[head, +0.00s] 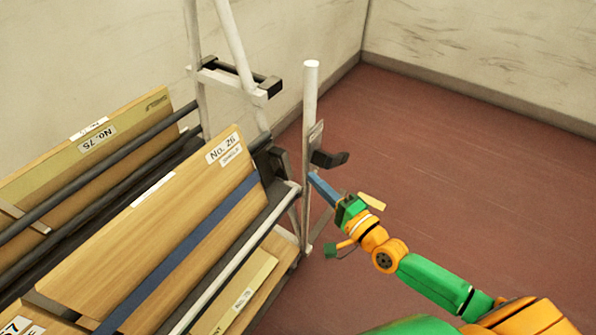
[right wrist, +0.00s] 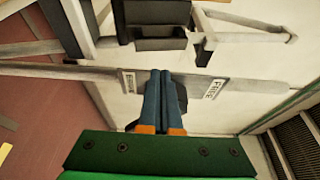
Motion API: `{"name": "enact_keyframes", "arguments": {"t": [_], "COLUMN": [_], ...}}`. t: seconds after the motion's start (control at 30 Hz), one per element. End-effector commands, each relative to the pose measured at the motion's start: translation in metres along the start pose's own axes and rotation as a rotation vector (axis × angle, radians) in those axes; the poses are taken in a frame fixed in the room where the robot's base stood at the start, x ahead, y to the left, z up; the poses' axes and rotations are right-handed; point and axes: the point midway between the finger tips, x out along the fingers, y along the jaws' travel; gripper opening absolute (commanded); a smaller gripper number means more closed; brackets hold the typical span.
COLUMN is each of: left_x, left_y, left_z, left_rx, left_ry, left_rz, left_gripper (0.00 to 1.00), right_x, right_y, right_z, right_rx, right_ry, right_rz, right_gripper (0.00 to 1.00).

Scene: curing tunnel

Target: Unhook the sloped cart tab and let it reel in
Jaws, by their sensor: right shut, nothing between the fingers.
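The sloped cart (head: 140,235) leans on the left of the head view, with wood panels and a blue strap (head: 185,250) running up one panel to dark fittings at its right edge. I cannot clearly make out the tab at the strap's end. My right gripper (head: 318,183) is shut and empty, its blue fingers pointing at the white post beside the cart. In the right wrist view the fingers (right wrist: 165,80) overlap a dark piece (right wrist: 145,103) on the post; contact cannot be told. My left gripper is not in view.
The white post (head: 309,120) carries a grey plate and a black bracket (head: 330,159). A label reading FREE (right wrist: 214,89) shows in the right wrist view. A dark block (right wrist: 158,30) sits above the fingers there. Red floor (head: 470,170) on the right is clear up to the walls.

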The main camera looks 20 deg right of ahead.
Motion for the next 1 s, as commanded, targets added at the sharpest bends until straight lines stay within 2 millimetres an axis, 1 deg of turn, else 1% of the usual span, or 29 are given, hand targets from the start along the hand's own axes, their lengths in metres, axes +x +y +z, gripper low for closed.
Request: {"name": "enact_keyframes", "arguments": {"t": [0.03,0.2,0.3,0.4,0.57,0.87,1.0], "left_x": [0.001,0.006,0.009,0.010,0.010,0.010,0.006], "left_y": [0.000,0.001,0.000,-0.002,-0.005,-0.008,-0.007], "left_z": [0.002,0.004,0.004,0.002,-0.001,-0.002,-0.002], "left_rx": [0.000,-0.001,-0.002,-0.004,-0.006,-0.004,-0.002], "left_ry": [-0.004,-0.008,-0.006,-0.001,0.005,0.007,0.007], "left_rz": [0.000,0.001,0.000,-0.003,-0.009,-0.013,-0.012], "left_gripper": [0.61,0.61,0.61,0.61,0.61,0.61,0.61], "right_x": [0.012,0.045,0.060,0.069,0.073,0.072,0.071], "right_y": [-0.001,0.000,0.001,0.001,0.001,0.000,-0.001], "right_z": [-0.001,0.000,0.000,0.000,0.000,0.000,0.004], "right_rx": [0.000,-0.003,-0.004,-0.004,-0.005,-0.005,-0.004], "right_ry": [0.002,0.001,0.001,0.000,0.000,0.000,0.000], "right_rz": [-0.005,-0.004,-0.001,0.000,0.003,0.003,0.003], "right_gripper": [0.00,0.00,0.00,0.00,0.00,0.00,0.00]}}
